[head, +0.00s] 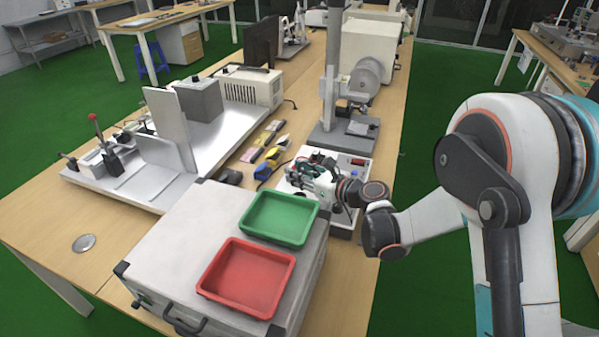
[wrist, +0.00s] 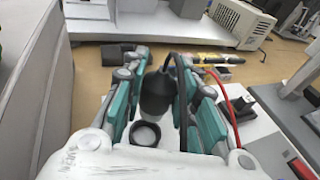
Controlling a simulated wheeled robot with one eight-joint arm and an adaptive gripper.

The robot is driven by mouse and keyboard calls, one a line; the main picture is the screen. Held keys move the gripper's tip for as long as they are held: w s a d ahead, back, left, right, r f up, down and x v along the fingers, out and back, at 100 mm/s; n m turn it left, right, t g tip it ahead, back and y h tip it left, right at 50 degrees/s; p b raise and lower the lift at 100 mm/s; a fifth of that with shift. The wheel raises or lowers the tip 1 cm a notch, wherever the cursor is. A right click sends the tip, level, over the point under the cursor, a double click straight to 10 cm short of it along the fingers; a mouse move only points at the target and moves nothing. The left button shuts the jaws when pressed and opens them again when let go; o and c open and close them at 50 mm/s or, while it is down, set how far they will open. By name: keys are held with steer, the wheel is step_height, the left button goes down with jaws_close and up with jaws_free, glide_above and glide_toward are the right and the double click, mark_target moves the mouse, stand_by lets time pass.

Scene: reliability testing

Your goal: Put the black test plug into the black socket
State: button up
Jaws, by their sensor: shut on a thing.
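In the wrist view, my gripper (wrist: 160,78) has its teal fingers closed on the black test plug (wrist: 156,97), a dark cylinder with a black cable looping up from its top. A round black ring with a pale inside (wrist: 146,133) shows just below the plug and looks like the black socket. A small gap seems to lie between them, but I cannot tell the depth. In the head view, my gripper (head: 310,178) is low over the white test box (head: 343,219), and it hides the plug and socket there.
A red wire (wrist: 223,100) runs beside the right finger. The grey case (head: 165,250), with a green tray (head: 280,218) and a red tray (head: 246,278), stands close on the near side. A grey stand (head: 345,137) rises behind the box. Yellow and blue tools (head: 266,170) lie left of it.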

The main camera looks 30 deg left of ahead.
steer(key=shift+f+b, duration=1.15)
steer(key=shift+f, duration=1.3)
steer(key=shift+f, duration=0.55)
steer(key=o, duration=0.8)
steer(key=shift+d, duration=0.1)
steer(key=shift+v, duration=5.5)
